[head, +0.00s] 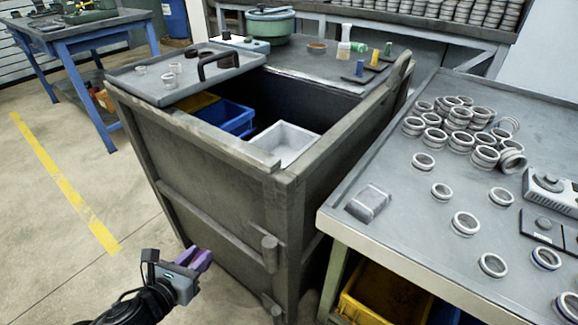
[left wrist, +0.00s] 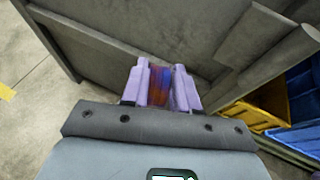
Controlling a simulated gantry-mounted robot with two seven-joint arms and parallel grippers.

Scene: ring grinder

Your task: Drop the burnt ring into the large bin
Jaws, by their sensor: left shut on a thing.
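My left gripper (head: 201,259) is low in front of the large grey bin (head: 225,190), outside it and below its rim. Its purple fingers also show in the left wrist view (left wrist: 161,88), shut on the burnt ring (left wrist: 160,86), which has blue and red tints. In the head view I cannot make out the ring. The large bin is open at the top, with its lid (head: 187,78) over the back left part. My right gripper is not in view.
Inside the bin's opening are a blue box (head: 228,117) and a pale box (head: 286,142). A table (head: 390,235) with several metal rings (head: 465,115) stands close on the right, with a yellow crate (head: 352,308) under it. The floor at left is clear.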

